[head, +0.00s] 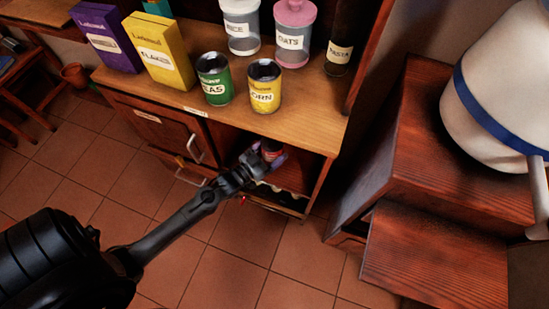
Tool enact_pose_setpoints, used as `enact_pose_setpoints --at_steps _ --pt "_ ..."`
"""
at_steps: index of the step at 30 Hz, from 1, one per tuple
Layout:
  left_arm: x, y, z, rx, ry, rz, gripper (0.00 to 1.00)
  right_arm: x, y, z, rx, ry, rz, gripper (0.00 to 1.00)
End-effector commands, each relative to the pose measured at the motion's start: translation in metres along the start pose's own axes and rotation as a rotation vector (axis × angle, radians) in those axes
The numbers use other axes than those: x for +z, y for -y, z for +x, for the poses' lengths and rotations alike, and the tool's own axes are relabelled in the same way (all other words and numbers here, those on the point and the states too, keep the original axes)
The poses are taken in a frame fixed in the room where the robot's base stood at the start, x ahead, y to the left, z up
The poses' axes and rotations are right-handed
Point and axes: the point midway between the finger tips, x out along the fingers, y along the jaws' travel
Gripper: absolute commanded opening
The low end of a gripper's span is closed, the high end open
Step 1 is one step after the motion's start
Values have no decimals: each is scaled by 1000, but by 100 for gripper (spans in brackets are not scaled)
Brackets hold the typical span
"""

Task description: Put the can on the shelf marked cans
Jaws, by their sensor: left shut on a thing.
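My left gripper (262,158) reaches into the open lower compartment of the wooden cabinet. It is shut on a small can (271,150) with a reddish side, mostly hidden by the fingers and the compartment's shadow. A shelf board (290,178) shows inside the compartment; whether the can touches it cannot be told. A green peas can (214,80) and a yellow corn can (264,87) stand upright on the countertop above. A small white label (195,111) sits on the counter's front edge, too small to read. My right gripper is not in view.
Purple (104,38) and yellow (159,50) boxes, a rice jar (241,27) and an oats jar (293,33) stand on the counter. A closed cabinet door (160,130) is left of the opening. Wooden steps (440,255) and a large white vessel (500,80) are at right.

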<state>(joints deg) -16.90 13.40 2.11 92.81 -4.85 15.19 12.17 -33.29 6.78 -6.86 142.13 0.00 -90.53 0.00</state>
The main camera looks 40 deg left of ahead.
Motion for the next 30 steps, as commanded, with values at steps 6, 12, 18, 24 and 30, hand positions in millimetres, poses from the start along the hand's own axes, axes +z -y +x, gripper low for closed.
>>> enact_pose_setpoints --at_steps 6,12,18,24,30 --pt "14 9 19 0 -1 -1 30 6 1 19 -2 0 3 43" --pt "20 9 19 0 -3 0 30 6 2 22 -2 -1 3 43" --pt "38 9 19 0 -3 0 30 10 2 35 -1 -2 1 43" --pt "70 9 18 0 -2 0 30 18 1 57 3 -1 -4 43" --pt "69 11 22 0 -4 1 30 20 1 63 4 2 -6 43"
